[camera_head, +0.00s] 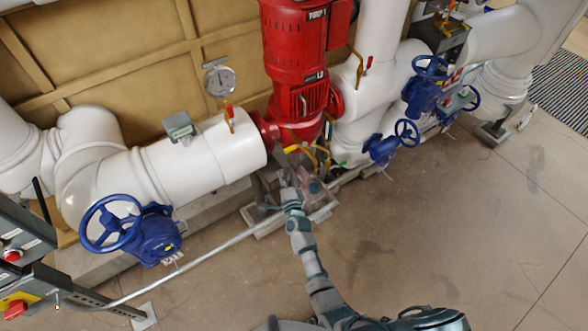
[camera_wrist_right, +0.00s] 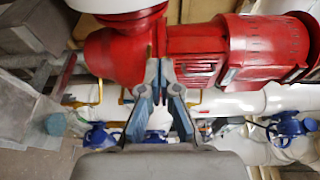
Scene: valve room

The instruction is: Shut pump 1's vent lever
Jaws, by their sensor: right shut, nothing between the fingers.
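Pump 1 (camera_head: 295,50) is the red upright pump with its name plate near the top. A small yellow handle (camera_head: 291,149) shows at the pump's lower front, beside yellow tubing (camera_head: 326,158); I cannot tell for sure that it is the vent lever. My right gripper (camera_head: 289,183) is just below that handle, apart from it in the picture. In the right wrist view my right gripper (camera_wrist_right: 160,66) is shut and empty, its fingertips in front of the red pump body (camera_wrist_right: 115,52). No vent lever can be made out clearly there. My left gripper is out of view.
Left of the pump is a white pipe (camera_head: 190,160) with a gauge (camera_head: 220,81) and a red-handled lever (camera_head: 229,113). Blue handwheels (camera_head: 110,224) and (camera_head: 407,131) flank it. A metal conduit (camera_head: 215,246) crosses low in front. The floor (camera_head: 440,220) at right is clear.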

